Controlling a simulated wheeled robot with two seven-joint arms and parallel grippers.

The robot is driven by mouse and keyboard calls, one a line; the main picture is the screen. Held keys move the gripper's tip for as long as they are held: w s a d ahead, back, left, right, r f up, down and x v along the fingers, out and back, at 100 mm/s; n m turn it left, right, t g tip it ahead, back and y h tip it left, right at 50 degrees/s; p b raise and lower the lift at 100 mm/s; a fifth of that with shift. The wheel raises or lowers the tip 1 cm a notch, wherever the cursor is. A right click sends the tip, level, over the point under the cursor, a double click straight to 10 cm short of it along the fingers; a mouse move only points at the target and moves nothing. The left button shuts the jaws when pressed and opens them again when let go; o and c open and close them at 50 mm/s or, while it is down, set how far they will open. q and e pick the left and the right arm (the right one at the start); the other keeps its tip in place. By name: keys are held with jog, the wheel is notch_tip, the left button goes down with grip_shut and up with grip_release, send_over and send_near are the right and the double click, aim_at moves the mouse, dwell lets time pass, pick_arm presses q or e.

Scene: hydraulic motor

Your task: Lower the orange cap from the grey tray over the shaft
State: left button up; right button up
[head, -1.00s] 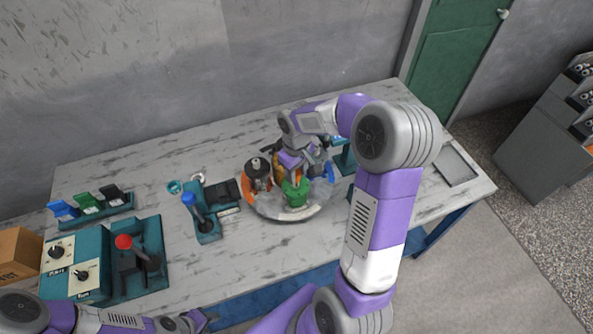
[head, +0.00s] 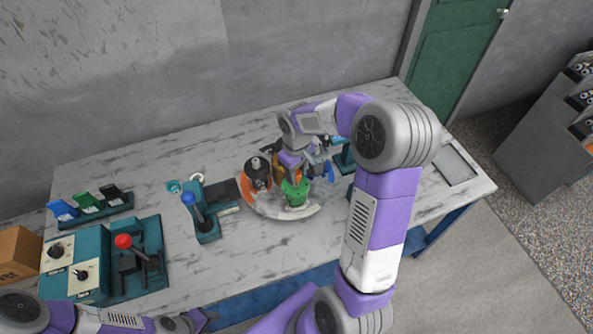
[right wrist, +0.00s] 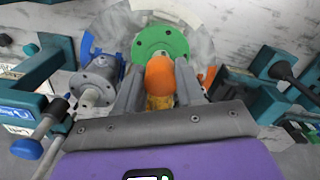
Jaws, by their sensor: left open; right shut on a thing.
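My right gripper (head: 290,172) is over the round plate on the table. In the right wrist view it (right wrist: 158,85) is shut on the orange cap (right wrist: 160,74), which sits between the two fingers. A yellow-orange part (right wrist: 160,102) shows close by the cap; whether they touch is unclear. A green flanged part (right wrist: 162,42) stands just beyond the cap. A grey motor body with a shaft (right wrist: 92,96) is left of the fingers. I cannot tell whether a shaft is under the cap. The grey tray (head: 455,165) lies empty at the table's right end. My left gripper (head: 203,319) is open at the bottom left.
The round plate (head: 271,210) also carries a dark-topped motor (head: 258,172). A teal fixture with a blue knob (head: 205,215) stands left of it. A control box with a red knob (head: 123,242) is further left. The table front between them is clear.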

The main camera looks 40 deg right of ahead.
jog(key=shift+f+b, duration=0.3)
jog(key=shift+f, duration=0.25)
jog(key=o, duration=1.1)
jog(key=shift+o, duration=0.2)
jog(key=o, duration=0.4)
jog(key=shift+r, duration=0.15)
